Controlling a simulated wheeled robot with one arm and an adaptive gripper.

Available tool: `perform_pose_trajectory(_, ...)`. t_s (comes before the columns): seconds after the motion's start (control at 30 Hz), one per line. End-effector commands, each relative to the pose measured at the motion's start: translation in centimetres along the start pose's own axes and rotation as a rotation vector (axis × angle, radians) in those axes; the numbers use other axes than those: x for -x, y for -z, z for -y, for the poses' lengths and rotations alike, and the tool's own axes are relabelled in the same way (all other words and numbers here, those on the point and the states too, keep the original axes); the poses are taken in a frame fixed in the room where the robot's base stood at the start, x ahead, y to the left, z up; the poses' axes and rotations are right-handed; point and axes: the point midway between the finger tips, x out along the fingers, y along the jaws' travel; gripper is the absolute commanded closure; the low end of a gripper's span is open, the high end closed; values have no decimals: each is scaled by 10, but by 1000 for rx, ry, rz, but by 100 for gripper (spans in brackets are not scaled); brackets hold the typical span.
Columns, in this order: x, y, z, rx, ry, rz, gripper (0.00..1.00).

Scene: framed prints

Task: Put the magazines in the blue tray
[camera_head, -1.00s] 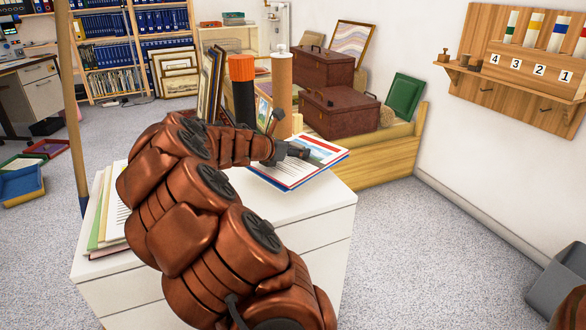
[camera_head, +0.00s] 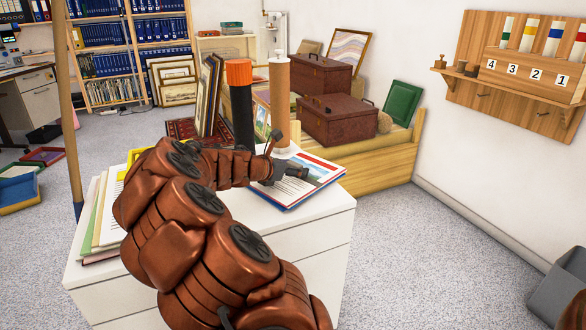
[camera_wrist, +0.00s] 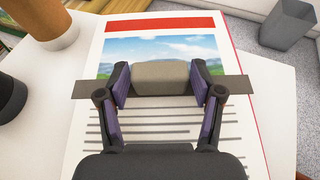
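Magazines (camera_head: 306,184) with white covers and red and blue edges lie stacked on the white cabinet top. In the wrist view the top magazine (camera_wrist: 160,24) shows a red band, a landscape picture and grey lines. My gripper (camera_head: 281,172) is low over this stack. In the wrist view my gripper (camera_wrist: 161,85) has its fingers against both ends of a grey block (camera_wrist: 161,74); a thin dark bar extends to both sides of it. Whether the block rests on the cover cannot be told. The blue tray (camera_head: 20,194) is on the floor at far left.
An orange-capped black tube (camera_head: 240,105) and a tan tube (camera_head: 279,100) stand close behind my gripper. Another paper pile (camera_head: 100,225) lies on the cabinet's left, partly behind my arm. A wooden post (camera_head: 71,120) stands left; a grey bin (camera_head: 560,290) stands right. Carpet is open at left.

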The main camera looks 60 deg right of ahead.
Motion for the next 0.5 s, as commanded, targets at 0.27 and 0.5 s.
perform_pose_trajectory(0.27, 0, 0, 0, 0, 0, 0, 22)
perform_pose_trajectory(0.5, 6, -2, 0, 1, -1, 0, 22)
